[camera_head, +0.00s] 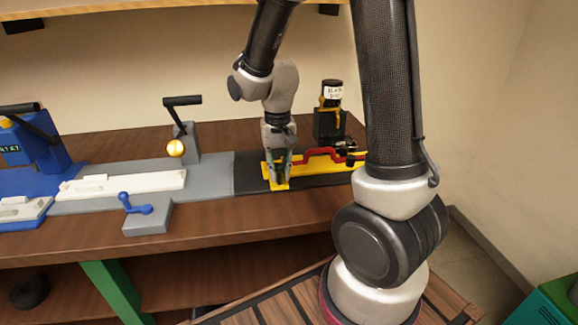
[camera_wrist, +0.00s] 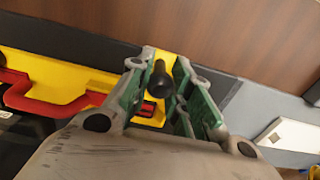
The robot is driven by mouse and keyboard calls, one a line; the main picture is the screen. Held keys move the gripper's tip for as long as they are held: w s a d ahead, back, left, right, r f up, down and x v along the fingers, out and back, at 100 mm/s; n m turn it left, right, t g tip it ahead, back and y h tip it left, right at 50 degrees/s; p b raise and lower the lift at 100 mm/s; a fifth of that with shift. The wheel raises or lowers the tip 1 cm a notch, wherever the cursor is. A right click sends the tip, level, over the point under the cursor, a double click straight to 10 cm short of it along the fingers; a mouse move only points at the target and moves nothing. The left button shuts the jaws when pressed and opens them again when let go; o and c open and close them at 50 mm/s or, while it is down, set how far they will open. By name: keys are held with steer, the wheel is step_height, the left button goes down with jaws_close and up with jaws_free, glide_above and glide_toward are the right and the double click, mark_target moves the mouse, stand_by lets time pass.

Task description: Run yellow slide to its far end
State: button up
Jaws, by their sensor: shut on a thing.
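The yellow slide (camera_head: 271,173) lies on a dark track (camera_head: 246,178) on the right part of the bench. It also shows in the wrist view (camera_wrist: 70,80), with a red handle (camera_wrist: 42,101) along it. In the head view the red handle (camera_head: 318,154) runs to the right, partly behind my arm. My gripper (camera_head: 280,178) points down at the slide's left end. In the wrist view its green-padded fingers (camera_wrist: 160,88) are on either side of a black knob (camera_wrist: 157,82) on the slide. The slide's right end is hidden by my arm.
A grey base (camera_head: 213,165) with a white slide (camera_head: 125,184) lies to the left. A black lever (camera_head: 182,101) with a yellow ball, a blue crank (camera_head: 136,206) and a blue machine (camera_head: 38,140) stand there.

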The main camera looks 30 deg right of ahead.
steer(key=shift+s+d, duration=0.2)
steer(key=shift+d, duration=0.5)
steer(key=shift+s+d, duration=0.25)
steer(key=shift+d, duration=0.45)
steer(key=shift+s+d, duration=0.2)
steer(key=shift+d, duration=0.5)
steer(key=shift+o, duration=1.2)
steer(key=shift+s+d, duration=0.1)
steer(key=shift+d, duration=0.2)
steer(key=shift+o, duration=0.2)
steer(key=o, duration=0.5)
steer(key=shift+d, duration=0.15)
step_height(320, 180, up, 6)
